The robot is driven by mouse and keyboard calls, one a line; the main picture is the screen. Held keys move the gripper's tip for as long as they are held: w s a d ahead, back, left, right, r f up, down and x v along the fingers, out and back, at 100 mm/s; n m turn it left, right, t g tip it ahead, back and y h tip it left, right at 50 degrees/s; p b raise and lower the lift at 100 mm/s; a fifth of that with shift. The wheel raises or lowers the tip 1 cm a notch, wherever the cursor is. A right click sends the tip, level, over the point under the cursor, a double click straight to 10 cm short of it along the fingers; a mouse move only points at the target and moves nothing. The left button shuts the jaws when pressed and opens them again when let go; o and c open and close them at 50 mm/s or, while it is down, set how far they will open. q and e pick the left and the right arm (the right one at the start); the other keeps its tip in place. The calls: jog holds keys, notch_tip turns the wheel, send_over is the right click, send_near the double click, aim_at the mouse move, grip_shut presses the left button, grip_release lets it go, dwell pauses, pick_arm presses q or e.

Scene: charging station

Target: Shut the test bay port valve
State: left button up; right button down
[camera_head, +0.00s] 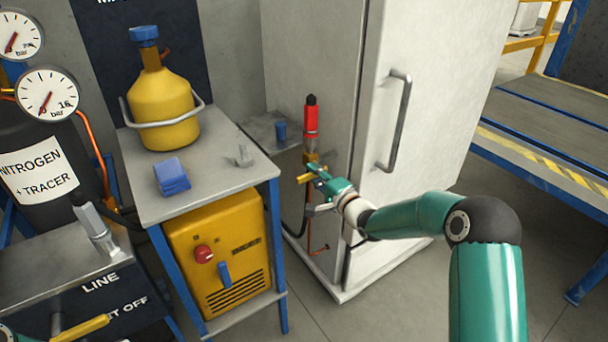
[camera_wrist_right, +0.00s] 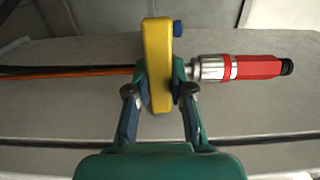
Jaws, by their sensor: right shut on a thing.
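The port valve (camera_head: 313,158) is a small brass-coloured fitting on a vertical line beside the white cabinet, with a red-and-silver coupler (camera_head: 311,122) above it. Its yellow lever (camera_head: 304,178) also shows in the right wrist view (camera_wrist_right: 157,50), where it lies across the line of the pipe and coupler. My right gripper (camera_head: 322,174) is at the lever; in the wrist view its fingers (camera_wrist_right: 158,92) sit on both sides of the lever, shut on it. The fingers and lever hide much of the valve body.
The white cabinet (camera_head: 430,110) with a vertical handle (camera_head: 396,120) stands right behind the valve. A metal table (camera_head: 205,188) with a yellow bottle (camera_head: 165,105) and a blue block (camera_head: 171,176) stands to the left, a yellow machine (camera_head: 225,255) below it. Floor at front is clear.

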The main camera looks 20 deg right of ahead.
jog(key=shift+d+f, duration=0.2)
jog(key=shift+f, duration=0.05)
jog(key=c, duration=1.1)
grip_release()
jog(key=shift+d, duration=0.1)
jog(key=shift+o, duration=0.5)
jog(key=shift+w+r, duration=0.1)
jog(key=shift+r, duration=0.05)
jog(key=v, duration=1.2)
jog(key=shift+a, duration=0.2)
